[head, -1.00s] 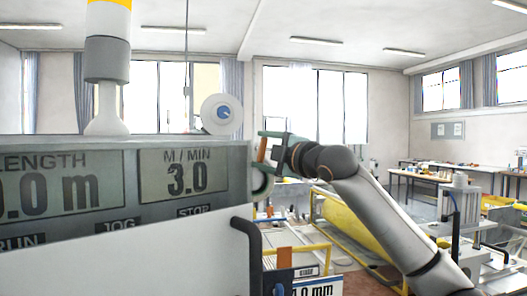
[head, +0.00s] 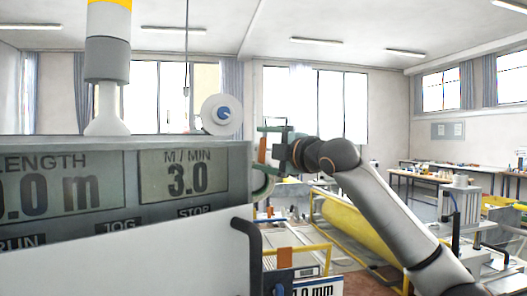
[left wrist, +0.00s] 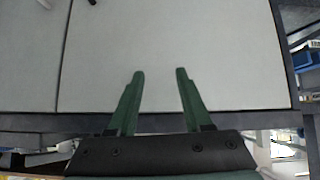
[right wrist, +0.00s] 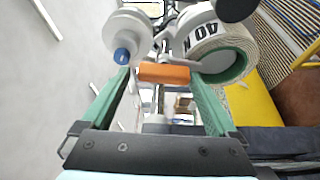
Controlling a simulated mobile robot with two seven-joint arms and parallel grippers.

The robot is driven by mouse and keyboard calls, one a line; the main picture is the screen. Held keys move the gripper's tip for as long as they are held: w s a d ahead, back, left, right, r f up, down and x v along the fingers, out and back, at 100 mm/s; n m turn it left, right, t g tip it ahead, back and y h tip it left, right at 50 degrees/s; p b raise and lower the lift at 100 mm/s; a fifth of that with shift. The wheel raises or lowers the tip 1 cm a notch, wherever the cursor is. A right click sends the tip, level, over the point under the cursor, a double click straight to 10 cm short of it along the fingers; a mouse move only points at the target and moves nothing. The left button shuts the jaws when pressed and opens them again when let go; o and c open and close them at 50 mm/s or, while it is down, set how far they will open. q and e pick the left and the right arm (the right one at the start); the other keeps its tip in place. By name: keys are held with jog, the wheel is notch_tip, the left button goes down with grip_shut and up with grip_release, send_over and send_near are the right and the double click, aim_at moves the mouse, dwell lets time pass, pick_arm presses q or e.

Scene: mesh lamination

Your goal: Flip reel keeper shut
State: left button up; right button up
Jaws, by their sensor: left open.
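The orange keeper (right wrist: 163,73) shows in the right wrist view as a short bar between my right fingertips. Beside it is a white tape reel with a green core (right wrist: 222,66) and printed lettering. In the head view the orange piece (head: 262,150) stands at the right edge of the grey machine, above the green ring of the reel (head: 264,187). My right gripper (right wrist: 160,80) has its fingers wide apart around the bar; contact cannot be told. In the head view it (head: 268,146) partly hides that spot. My left gripper (left wrist: 160,75) is open and empty, over a pale panel.
The grey machine with its display (head: 184,176) fills the left of the head view. A white spool with a blue hub (head: 222,114) is above its right end and close to my right left-hand finger in the wrist view (right wrist: 127,38). A yellow roll (head: 350,227) lies behind.

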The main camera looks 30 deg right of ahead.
jog(key=shift+o, duration=0.2)
jog(key=shift+f, duration=0.1)
jog(key=shift+s+f+b, duration=0.15)
jog(key=shift+s+b, duration=0.15)
jog(key=shift+s, duration=0.15)
jog(key=s+d+b, duration=0.1)
jog(key=s+b, duration=0.2)
jog(key=s, duration=0.8)
jog(key=shift+s+d, duration=0.25)
jog(key=shift+d, duration=0.1)
